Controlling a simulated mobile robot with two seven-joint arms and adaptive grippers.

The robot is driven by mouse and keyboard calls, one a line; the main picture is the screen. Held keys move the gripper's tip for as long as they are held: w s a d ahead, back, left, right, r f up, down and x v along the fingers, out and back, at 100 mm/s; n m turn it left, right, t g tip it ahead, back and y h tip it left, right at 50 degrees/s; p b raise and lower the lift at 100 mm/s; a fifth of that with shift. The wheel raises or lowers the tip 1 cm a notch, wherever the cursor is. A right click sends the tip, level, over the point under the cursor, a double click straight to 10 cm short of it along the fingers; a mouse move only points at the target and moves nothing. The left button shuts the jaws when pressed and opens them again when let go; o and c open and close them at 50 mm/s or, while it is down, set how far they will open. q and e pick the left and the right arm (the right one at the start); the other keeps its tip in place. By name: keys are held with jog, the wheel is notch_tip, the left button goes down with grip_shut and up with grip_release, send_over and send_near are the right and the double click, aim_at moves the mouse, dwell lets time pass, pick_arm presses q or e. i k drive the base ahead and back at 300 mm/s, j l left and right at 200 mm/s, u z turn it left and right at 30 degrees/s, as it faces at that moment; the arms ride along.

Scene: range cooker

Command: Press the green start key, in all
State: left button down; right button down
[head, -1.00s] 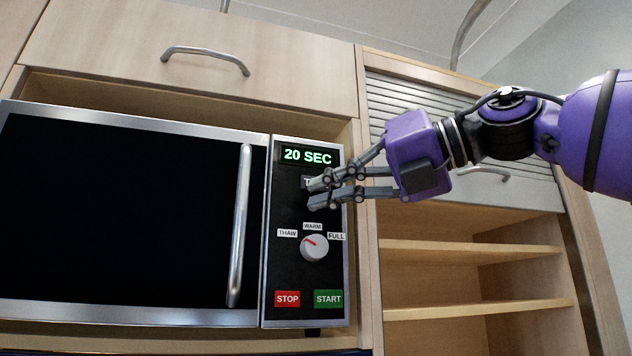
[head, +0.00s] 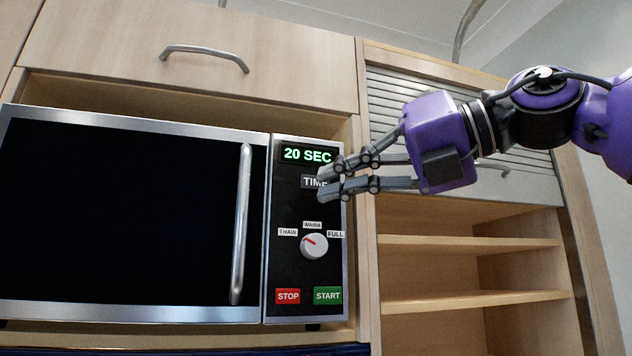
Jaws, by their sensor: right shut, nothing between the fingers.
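The green start key (head: 327,296) is at the bottom right of the microwave's control panel (head: 285,215), uncovered. The red stop key (head: 287,297) is to its left. The display (head: 307,155) reads 20 SEC. The dial (head: 314,246) has its red mark turned up and left, between THAW and WARM. My right gripper (head: 322,182) is shut and empty, in front of the TIME label (head: 311,182), which it partly hides. I cannot tell whether its tips touch the panel. It is well above the start key. My left gripper is not in view.
The microwave door (head: 120,215) is shut, with an upright handle (head: 240,224) left of the panel. A drawer with a handle (head: 206,56) is above. Open shelves (head: 470,247) stand to the right. The space before the lower panel is clear.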

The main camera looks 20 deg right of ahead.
aim_at(321, 295)
jog(key=k+j, duration=0.35)
jog(key=j, duration=0.15)
jog(key=k+j, duration=0.4)
jog(key=j, duration=0.15)
